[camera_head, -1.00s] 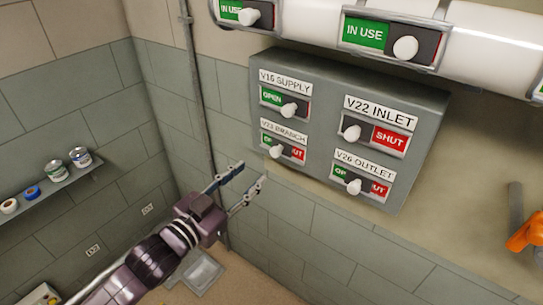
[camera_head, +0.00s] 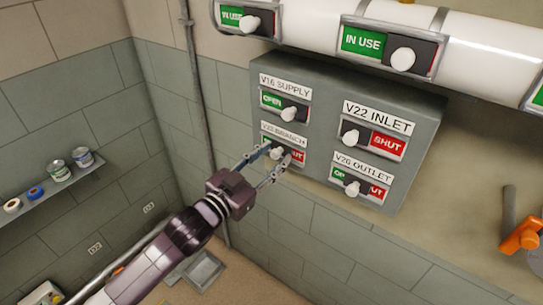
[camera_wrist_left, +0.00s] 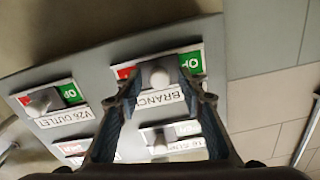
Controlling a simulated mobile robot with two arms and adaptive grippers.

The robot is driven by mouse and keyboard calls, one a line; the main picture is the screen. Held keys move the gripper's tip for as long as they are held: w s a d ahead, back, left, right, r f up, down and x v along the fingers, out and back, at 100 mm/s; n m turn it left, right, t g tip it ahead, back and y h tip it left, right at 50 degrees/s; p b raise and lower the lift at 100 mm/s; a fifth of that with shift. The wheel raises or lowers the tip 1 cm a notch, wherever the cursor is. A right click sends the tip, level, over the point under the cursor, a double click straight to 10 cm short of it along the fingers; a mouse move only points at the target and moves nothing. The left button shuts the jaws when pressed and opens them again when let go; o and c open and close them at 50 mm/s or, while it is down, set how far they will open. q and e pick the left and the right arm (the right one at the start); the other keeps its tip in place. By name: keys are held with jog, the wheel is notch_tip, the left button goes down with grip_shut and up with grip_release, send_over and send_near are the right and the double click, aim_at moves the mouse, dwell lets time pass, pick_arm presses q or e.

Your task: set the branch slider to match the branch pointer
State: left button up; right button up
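The branch slider (camera_head: 277,153) is a white knob on a track at the lower left of the grey panel. Green shows to its left and red to its right, with the knob between them. My left gripper (camera_head: 276,156) is open, its fingertips close around the knob on either side. In the left wrist view the knob (camera_wrist_left: 158,76) sits between the spread fingers, with a gap on each side. Whether the fingers touch the panel I cannot tell. I cannot make out a branch pointer. My right gripper is not in view.
The panel (camera_head: 330,125) also carries the V16 supply slider (camera_head: 289,114), V22 inlet slider (camera_head: 350,137) and V26 outlet slider (camera_head: 352,188). A white pipe (camera_head: 490,45) with "IN USE" sliders runs above. A shelf (camera_head: 60,185) with cans is at left.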

pick_arm(q)
grip_shut()
jog(key=s+d+p, duration=0.1)
jog(key=s+d, duration=0.1)
jog(key=shift+d, duration=0.4)
jog(key=shift+c, duration=2.4)
grip_release()
jog(key=shift+f, duration=0.1)
jog(key=o, duration=0.5)
jog(key=shift+s, duration=0.1)
jog(key=shift+s+a, duration=0.35)
jog(key=v, duration=1.1)
jog(key=shift+d, duration=0.1)
